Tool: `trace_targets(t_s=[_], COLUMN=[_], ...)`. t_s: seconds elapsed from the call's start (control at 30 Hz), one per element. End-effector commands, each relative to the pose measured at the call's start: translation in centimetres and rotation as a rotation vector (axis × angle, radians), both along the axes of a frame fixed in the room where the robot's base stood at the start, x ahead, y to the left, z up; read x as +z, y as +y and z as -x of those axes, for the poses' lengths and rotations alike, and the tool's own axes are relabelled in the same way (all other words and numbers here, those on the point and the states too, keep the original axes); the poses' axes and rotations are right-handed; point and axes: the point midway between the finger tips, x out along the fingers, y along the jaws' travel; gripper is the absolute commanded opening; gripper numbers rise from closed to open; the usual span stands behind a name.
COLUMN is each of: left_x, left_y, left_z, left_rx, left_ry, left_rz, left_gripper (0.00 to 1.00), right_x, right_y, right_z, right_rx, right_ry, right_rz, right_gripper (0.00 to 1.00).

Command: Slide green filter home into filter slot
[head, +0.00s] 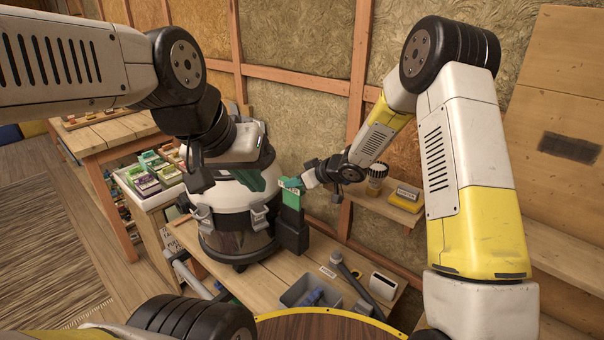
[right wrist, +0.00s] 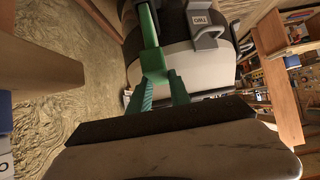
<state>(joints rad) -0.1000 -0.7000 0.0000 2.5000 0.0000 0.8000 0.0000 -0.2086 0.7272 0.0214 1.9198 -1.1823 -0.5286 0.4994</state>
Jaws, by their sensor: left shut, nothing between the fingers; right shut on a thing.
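The green filter (head: 291,199) stands upright at the top of the dark filter slot (head: 292,236), on the right side of the white and dark canister (head: 232,222). Its lower part is hidden by the slot, and I cannot tell how deep it sits. My right gripper (head: 290,184) is shut on the filter's upper end. In the right wrist view the teal fingertips (right wrist: 162,88) are on either side of the green filter's block (right wrist: 153,68). My left gripper (head: 268,180) is shut and empty, in front of the canister's upper part, left of the filter.
A wall shelf (head: 385,207) with a jar (head: 376,180) is at right. Colourful boxes (head: 147,183) stand at left.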

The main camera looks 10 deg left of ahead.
Motion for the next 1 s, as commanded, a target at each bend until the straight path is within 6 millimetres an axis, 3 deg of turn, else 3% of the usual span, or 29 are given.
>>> trace_targets(t_s=[1.0], left_x=[0.0], left_y=[0.0], left_z=[0.0], left_rx=[0.0], left_ry=[0.0], left_rz=[0.0], left_gripper=[0.0], right_x=[-2.6], right_y=[0.0], right_z=[0.0], right_rx=[-0.001], right_ry=[0.001], right_rz=[0.0], right_gripper=[0.0])
